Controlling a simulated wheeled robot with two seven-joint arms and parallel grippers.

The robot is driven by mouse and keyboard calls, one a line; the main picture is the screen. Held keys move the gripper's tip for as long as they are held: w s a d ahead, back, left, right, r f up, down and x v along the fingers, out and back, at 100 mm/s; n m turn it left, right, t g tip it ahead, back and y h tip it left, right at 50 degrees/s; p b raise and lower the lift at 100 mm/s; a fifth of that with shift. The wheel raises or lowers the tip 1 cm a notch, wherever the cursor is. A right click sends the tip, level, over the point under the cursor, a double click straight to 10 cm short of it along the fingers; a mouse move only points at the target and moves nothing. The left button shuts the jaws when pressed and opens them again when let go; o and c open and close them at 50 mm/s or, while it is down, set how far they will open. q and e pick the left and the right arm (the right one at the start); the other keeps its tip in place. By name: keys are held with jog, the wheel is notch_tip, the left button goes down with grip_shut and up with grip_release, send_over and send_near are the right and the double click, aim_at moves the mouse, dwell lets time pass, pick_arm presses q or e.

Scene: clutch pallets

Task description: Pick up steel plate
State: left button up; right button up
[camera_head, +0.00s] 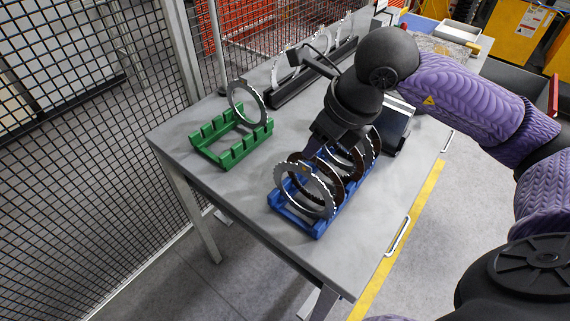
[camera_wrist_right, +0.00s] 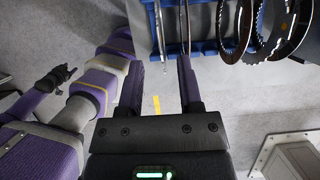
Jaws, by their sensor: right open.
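A blue rack (camera_head: 318,229) on the table holds several upright ring plates. The nearest is a light steel plate (camera_head: 284,186) with a toothed edge; a dark brown plate (camera_head: 343,191) stands behind it, with others further back. My right gripper (camera_head: 312,152) is over the rack, at the upper edge of the plates. In the right wrist view its two fingers (camera_wrist_right: 160,65) are apart, with a thin steel plate edge (camera_wrist_right: 160,28) in line with the gap; contact cannot be told. The wrist view also shows what looks like my left gripper (camera_wrist_right: 55,77), small and far off.
A green rack (camera_head: 237,154) with one steel plate (camera_head: 235,97) stands to the left. A dark rack (camera_head: 291,92) with several rings is at the back. A dark box-like object (camera_head: 396,122) stands behind the blue rack. Mesh fencing borders the table's left side.

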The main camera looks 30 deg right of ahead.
aim_at(301, 166)
jog(key=x, duration=0.4)
jog(key=shift+s+f, duration=0.15)
jog(key=shift+s, duration=0.2)
jog(key=b+x, duration=0.1)
jog(key=x, duration=0.4)
jog(key=shift+w+f, duration=0.1)
jog(key=shift+f, duration=0.1)
pick_arm(q)
jog(key=shift+s+d+f, duration=0.15)
jog(key=shift+s+f, duration=0.1)
jog(key=shift+s, duration=0.25)
jog(key=shift+s+d+f, duration=0.15)
jog(key=shift+s+f, duration=0.1)
jog(key=shift+s, duration=0.25)
pick_arm(e)
grip_shut()
pick_arm(q)
jog(key=shift+w+a, duration=0.1)
jog(key=shift+a, duration=0.25)
jog(key=shift+d, duration=0.45)
jog(key=shift+a, duration=0.2)
jog(key=shift+a, duration=0.3)
